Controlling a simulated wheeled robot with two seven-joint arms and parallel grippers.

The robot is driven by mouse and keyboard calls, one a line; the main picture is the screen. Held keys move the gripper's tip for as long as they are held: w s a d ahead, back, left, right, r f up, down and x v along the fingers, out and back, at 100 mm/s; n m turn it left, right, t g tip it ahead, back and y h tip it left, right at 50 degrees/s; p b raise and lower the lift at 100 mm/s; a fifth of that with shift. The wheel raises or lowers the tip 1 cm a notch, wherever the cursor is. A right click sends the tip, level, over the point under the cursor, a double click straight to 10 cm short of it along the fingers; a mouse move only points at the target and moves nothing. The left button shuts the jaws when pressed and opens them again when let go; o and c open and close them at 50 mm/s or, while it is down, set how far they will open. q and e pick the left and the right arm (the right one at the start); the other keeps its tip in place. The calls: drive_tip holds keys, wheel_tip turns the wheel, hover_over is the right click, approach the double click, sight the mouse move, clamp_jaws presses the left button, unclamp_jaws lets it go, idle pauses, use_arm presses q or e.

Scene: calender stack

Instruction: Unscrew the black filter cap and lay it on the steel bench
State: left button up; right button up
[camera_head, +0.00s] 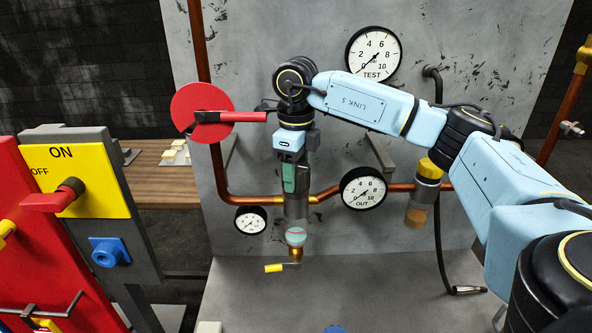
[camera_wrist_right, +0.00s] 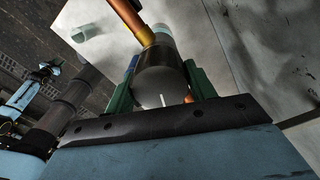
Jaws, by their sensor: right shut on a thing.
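The black filter cap (camera_wrist_right: 163,86) shows in the right wrist view as a dark round body with a short white mark, between two green fingers. My right gripper (camera_head: 296,182) points down in the head view and is shut on the cap at the top of the filter. The grey filter body (camera_head: 296,209) stands upright on the copper pipe line, with a clear bowl (camera_head: 295,237) beneath it. The gripper hides most of the cap in the head view, and I cannot tell how far it is unscrewed. The steel bench (camera_head: 370,295) lies below. My left gripper is not in view.
A yellow-capped unit (camera_head: 428,170) and the OUT gauge (camera_head: 363,189) stand right of the filter. A red disc valve (camera_head: 203,113) is to the left. A yellow-handled drain (camera_head: 275,268) sticks out below the bowl. A black hose (camera_head: 440,245) hangs at right. The bench middle is mostly bare.

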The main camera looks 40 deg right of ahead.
drive_tip(key=shift+f+n, duration=0.1)
drive_tip(key=shift+n, duration=0.6)
drive_tip(key=shift+n, duration=1)
drive_tip(key=shift+n, duration=1.1)
drive_tip(key=shift+n, duration=1.1)
